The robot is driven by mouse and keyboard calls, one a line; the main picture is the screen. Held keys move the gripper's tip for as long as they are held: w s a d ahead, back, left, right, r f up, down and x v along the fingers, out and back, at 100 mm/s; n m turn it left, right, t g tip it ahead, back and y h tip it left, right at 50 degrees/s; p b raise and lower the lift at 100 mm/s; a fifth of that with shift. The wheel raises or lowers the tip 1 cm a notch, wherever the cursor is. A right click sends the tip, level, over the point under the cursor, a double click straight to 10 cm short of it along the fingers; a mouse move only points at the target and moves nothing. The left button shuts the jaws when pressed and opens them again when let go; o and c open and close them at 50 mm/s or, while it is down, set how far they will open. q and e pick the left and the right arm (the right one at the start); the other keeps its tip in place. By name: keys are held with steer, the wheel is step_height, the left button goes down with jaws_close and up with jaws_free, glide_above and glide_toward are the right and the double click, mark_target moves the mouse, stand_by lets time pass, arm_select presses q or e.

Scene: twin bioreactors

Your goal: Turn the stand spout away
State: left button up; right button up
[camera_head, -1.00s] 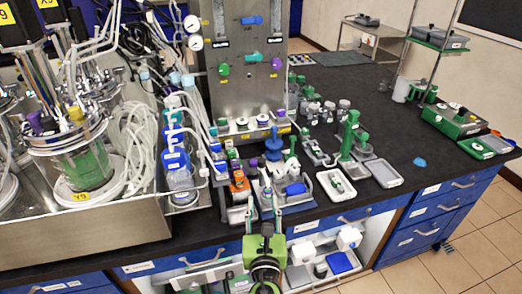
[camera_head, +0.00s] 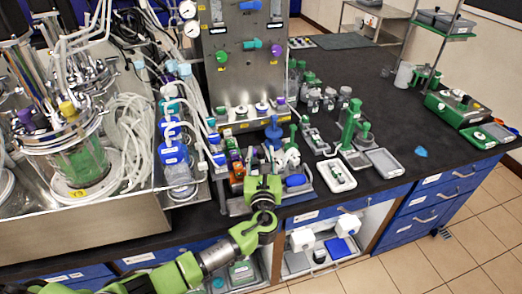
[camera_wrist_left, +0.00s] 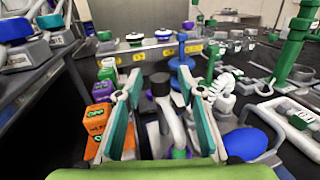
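My left gripper (camera_head: 266,168) is over the front of the bench, among small fittings. In the left wrist view its two teal-padded fingers (camera_wrist_left: 163,110) are apart. Between them stands a grey curved pipe with a black cap (camera_wrist_left: 163,85), which looks like the stand spout; I cannot tell whether either finger touches it. In the head view my gripper hides this pipe. A blue-topped stand (camera_head: 274,131) is just behind; it also shows in the wrist view (camera_wrist_left: 182,52). My right gripper is not in view.
Orange boxes (camera_wrist_left: 97,118) stand left of the fingers. A blue item (camera_wrist_left: 247,143) lies to the right. A tall green stand (camera_head: 350,122) and white trays (camera_head: 336,176) are farther right. A steel panel (camera_head: 238,70) rises behind.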

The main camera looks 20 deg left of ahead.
arm_select(q)
steer(key=shift+w+a, duration=0.25)
steer(key=shift+w, duration=0.45)
jaws_close()
steer(key=shift+s+r+m+h, duration=0.1)
steer(key=shift+m+h, duration=0.3)
steer(key=shift+h, duration=0.2)
steer(key=shift+m+t+h+p, duration=0.3)
steer(key=shift+m+h, duration=0.1)
steer(key=shift+h, duration=0.2)
jaws_free()
